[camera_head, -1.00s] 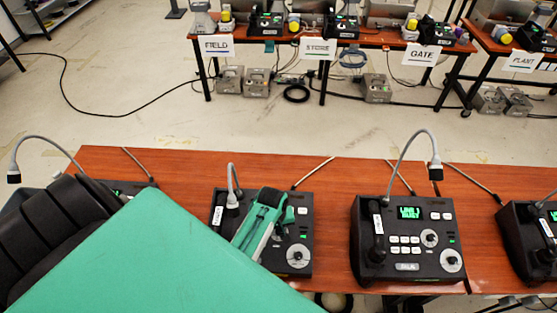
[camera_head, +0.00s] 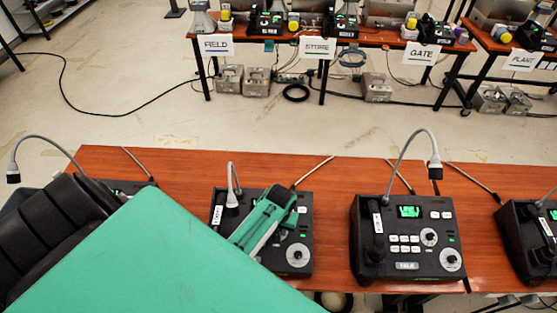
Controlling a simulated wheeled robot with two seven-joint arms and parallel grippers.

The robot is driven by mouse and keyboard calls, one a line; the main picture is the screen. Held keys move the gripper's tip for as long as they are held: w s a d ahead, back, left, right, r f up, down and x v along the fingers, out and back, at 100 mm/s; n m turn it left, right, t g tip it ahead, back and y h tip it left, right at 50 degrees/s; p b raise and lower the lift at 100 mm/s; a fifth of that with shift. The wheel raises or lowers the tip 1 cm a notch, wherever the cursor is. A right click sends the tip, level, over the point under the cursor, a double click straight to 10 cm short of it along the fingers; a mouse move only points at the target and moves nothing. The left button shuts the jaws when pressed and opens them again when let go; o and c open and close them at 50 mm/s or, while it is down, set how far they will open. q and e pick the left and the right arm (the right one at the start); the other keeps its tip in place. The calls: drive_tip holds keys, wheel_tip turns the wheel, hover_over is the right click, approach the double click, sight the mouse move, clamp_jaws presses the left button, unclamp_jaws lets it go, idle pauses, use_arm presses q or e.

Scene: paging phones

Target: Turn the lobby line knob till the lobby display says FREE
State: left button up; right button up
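A dark desk phone (camera_head: 303,262) stands on the near table, partly covered by my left gripper (camera_head: 278,200). Its lower round silver knob (camera_head: 298,255) shows, but its display is hidden behind the gripper. I cannot tell whether the gripper is open or shut, or whether it touches the phone. To its right a like phone (camera_head: 383,268) shows its lit green display (camera_head: 409,212), an upper knob (camera_head: 429,237) and a lower knob (camera_head: 450,260). The display text and handset labels are too small to read, so I cannot tell which is the lobby line. My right gripper is not in view.
The near wooden table (camera_head: 335,195) also bears a phone cut off at the right edge (camera_head: 520,240) and one mostly hidden at left. Gooseneck microphones rise from the phones. Behind, across open floor, tables carry signs FIELD (camera_head: 216,45), STORE (camera_head: 317,46), GATE (camera_head: 420,52) and PLANT (camera_head: 522,61).

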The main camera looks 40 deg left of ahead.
use_arm(q)
drive_tip(key=shift+w+m, duration=0.1)
drive_tip(key=shift+m, duration=0.9)
drive_tip(key=shift+y, duration=0.3)
drive_tip(key=shift+r, duration=0.1)
drive_tip(key=o, duration=1)
drive_tip(key=shift+d+r, duration=0.1)
drive_tip(key=shift+r, duration=0.4)
wheel_tip(320, 180, up, 13)
drive_tip(key=b, duration=0.3)
drive_tip(key=shift+w+d+f, duration=0.15)
drive_tip(key=shift+d, duration=0.3)
